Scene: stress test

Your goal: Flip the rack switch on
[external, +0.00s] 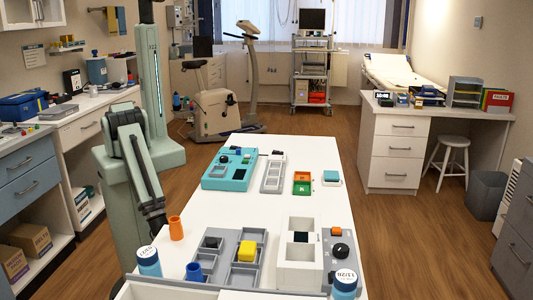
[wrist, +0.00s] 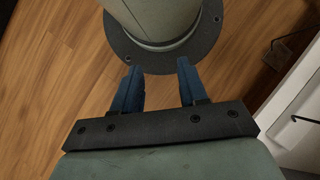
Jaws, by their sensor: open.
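In the wrist view, my gripper (wrist: 160,75) has two blue fingers standing apart with nothing between them. It hangs over the wooden floor beside the white table, close to a round dark base plate (wrist: 203,55). In the external view, my arm is at the left of the table, and its fingers cannot be made out. A wheeled equipment rack (external: 297,78) with a monitor on top stands at the back of the room. I cannot pick out the rack switch or its position. A grey panel with a black knob (external: 341,250) is at the table's near right.
The long white table (external: 270,212) has a clear middle. A teal device (external: 228,170) and grey trays are at its far end.

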